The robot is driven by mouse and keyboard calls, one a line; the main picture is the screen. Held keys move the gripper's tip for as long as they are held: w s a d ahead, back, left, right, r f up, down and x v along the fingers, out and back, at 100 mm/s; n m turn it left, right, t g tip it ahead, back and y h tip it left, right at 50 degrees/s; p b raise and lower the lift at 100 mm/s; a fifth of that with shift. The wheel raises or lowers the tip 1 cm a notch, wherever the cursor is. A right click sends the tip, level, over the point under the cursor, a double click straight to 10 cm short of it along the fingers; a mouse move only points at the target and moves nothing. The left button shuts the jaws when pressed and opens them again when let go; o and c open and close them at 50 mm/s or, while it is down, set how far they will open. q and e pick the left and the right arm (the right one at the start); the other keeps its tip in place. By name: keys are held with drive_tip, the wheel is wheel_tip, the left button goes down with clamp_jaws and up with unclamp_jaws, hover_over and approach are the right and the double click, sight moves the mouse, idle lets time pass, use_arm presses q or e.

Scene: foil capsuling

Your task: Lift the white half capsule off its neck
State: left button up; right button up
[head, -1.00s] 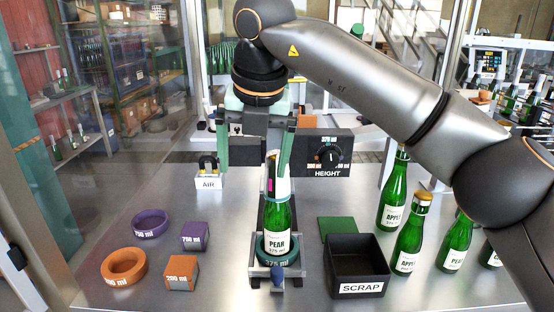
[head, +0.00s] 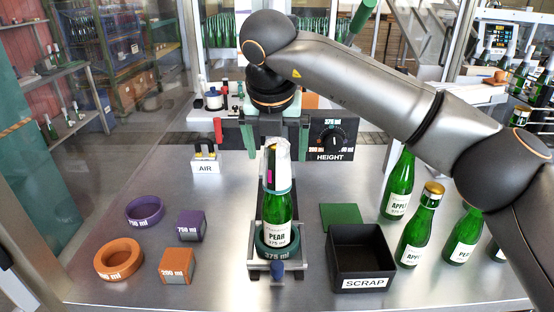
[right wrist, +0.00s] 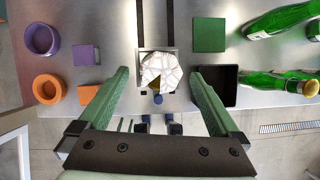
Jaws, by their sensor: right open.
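The white half capsule (head: 276,166) sits over the neck of an upright green PEAR 375 ml bottle (head: 279,212). Its white foil looks creased, and a dark, brownish gap with a pink mark shows on its side. In the right wrist view the capsule (right wrist: 163,70) is seen from above, with a brown wedge at its near edge. My right gripper (head: 276,150) is open, its green fingers spread apart above and behind the capsule. In the right wrist view the fingers (right wrist: 159,78) stand wide on either side of it, apparently not touching. My left gripper is not in view.
The bottle stands in a teal 375 ml ring (head: 262,247). A black SCRAP box (head: 361,285) and a green pad (head: 341,216) are at right, with several green bottles beyond. Purple and orange rings (head: 119,258) and blocks lie left. A HEIGHT dial panel (head: 329,134) stands behind.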

sight(277, 160)
drive_tip(key=shift+p+x, duration=0.35)
drive_tip(key=shift+x, duration=1.55)
drive_tip(key=shift+s, duration=0.1)
drive_tip(key=c, duration=0.9)
